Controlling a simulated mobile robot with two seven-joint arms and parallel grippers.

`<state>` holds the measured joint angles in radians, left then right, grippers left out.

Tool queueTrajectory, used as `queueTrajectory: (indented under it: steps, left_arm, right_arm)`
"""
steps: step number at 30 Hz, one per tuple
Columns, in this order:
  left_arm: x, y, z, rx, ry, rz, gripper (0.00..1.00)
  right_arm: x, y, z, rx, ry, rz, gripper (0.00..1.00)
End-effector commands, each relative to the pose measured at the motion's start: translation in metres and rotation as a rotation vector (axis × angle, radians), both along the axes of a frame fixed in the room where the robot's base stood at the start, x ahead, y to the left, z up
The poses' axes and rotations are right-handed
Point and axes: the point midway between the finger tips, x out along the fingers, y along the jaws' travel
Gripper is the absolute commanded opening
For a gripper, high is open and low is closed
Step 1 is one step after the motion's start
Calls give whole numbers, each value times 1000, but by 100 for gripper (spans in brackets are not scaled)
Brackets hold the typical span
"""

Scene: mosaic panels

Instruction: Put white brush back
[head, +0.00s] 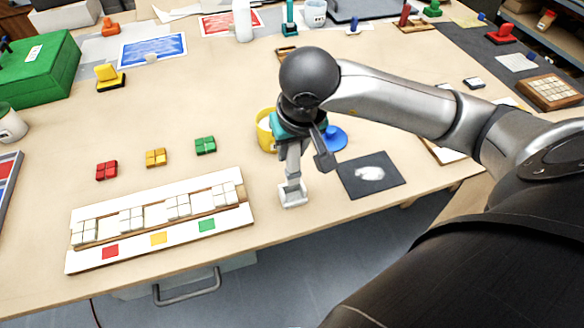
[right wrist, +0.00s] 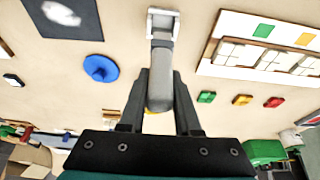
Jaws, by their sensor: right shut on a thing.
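My right gripper (head: 291,148) is shut on the grey handle of the white brush (head: 292,194), which hangs head-down over the front part of the table. In the right wrist view the handle (right wrist: 161,75) lies between my two fingers (right wrist: 160,95), and the white head points away from the gripper. I cannot tell whether the head touches the table. A yellow cup (head: 264,132) stands just behind, partly hidden by my gripper. My left gripper is not in view.
A dark mat with a white patch (head: 354,186) lies right of the brush, with a blue round knobbed piece (head: 335,138) behind it. A white panel with tiles (head: 84,262) lies left. Red (head: 106,171), yellow (head: 156,158) and green (head: 205,146) tile blocks sit behind it.

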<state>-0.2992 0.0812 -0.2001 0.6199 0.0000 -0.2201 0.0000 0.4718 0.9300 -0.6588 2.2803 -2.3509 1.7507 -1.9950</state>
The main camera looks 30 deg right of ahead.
Motion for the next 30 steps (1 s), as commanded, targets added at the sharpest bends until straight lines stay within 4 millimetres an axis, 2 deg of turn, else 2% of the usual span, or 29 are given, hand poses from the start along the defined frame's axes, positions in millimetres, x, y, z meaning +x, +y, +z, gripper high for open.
queueTrajectory:
  steps: [1, 8, 15, 27, 28, 30]
  left_arm:
    - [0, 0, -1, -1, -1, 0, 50]
    - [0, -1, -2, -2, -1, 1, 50]
    - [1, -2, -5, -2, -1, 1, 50]
    - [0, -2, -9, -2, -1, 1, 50]
    - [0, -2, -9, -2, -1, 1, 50]
    - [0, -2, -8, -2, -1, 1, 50]
  right_arm:
    - [-1, 0, -10, 0, 4, -1, 0]
    - [0, 0, -27, 0, 0, 0, 0]
    - [-1, 0, -59, 1, 3, -1, 0]
    - [0, 0, -64, 0, -2, 0, 0]
    - [0, 0, -65, -1, -1, 1, 33]
    - [0, 0, -63, 1, -1, 0, 41]
